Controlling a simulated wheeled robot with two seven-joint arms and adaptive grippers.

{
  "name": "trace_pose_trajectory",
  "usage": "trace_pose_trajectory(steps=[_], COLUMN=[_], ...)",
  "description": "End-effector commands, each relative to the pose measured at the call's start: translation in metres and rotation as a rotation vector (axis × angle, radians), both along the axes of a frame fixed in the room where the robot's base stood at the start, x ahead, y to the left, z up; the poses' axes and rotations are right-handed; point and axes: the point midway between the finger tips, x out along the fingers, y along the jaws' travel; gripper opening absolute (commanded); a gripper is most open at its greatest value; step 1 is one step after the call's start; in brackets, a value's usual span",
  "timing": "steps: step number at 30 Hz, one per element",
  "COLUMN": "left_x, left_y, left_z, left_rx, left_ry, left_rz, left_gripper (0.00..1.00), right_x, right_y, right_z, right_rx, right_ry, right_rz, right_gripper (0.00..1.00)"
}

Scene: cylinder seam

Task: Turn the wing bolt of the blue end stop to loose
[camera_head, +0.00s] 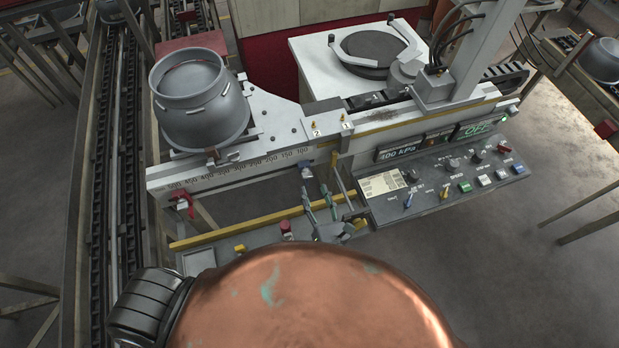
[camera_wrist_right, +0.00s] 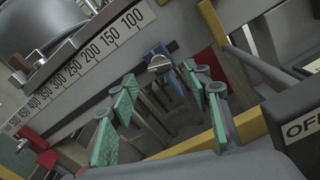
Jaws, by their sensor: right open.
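The blue end stop (camera_head: 307,172) sits under the front scale rail, near its low-number end. In the right wrist view the blue end stop (camera_wrist_right: 154,51) carries a grey wing bolt (camera_wrist_right: 160,63), which points toward the camera. My right gripper (camera_head: 319,198) is open, just below and in front of the stop. In the wrist view its green-padded fingers (camera_wrist_right: 165,100) stand apart on either side, with the bolt just beyond the gap between the tips. I see no contact with the bolt. In the head view the bolt is too small to make out. My left gripper is not in view.
A red end stop (camera_head: 183,203) hangs at the rail's left end. A steel pot (camera_head: 200,105) stands above the rail. A yellow bar (camera_head: 260,222) runs close by the right gripper.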

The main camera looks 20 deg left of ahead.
Motion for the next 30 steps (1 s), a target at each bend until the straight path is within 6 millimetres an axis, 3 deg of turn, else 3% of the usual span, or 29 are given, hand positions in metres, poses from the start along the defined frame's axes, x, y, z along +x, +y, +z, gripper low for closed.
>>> trace_pose_trajectory(steps=[10,22,30], left_x=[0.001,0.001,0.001], left_y=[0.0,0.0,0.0], left_z=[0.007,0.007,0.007], left_rx=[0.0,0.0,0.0], left_ry=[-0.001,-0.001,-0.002], left_rz=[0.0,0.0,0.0], left_gripper=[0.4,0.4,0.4], right_x=[0.042,0.048,0.048], right_y=[0.029,0.034,0.034], right_z=[0.002,0.001,0.001], right_rx=[0.001,0.001,0.001], right_ry=[0.0,0.001,0.001], right_rz=[0.002,0.002,0.002], right_gripper=[0.45,0.45,0.26])
